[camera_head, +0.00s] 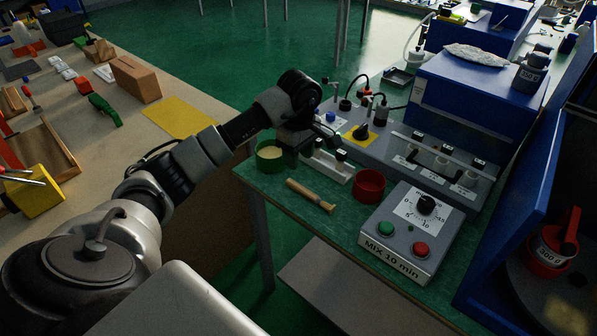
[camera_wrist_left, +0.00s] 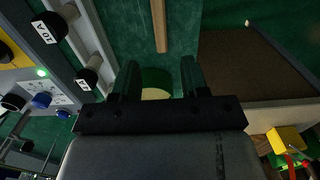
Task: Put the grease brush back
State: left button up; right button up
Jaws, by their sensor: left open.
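The brush (camera_head: 310,196) lies flat on the green bench top, its wooden handle toward the left and its pale bristle end toward the red cup. Its wooden handle (camera_wrist_left: 159,25) also shows in the left wrist view. A green cup (camera_head: 268,160) with pale yellow content stands at the bench's left edge; part of it (camera_wrist_left: 154,77) shows between my fingers in the wrist view. My left gripper (camera_head: 290,158) is open and empty, pointing down beside the green cup, behind the brush. Whether it touches the cup I cannot tell. My right gripper is not in view.
A red cup (camera_head: 369,187) stands right of the brush. A white rack (camera_head: 327,168) with black-topped items stands behind it. A grey timer box (camera_head: 412,232) is at front right, a control panel (camera_head: 375,135) behind. Bench top around the brush is clear.

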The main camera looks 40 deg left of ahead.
pick_arm(q)
jog(key=shift+r, duration=1.5)
dwell(0.3)
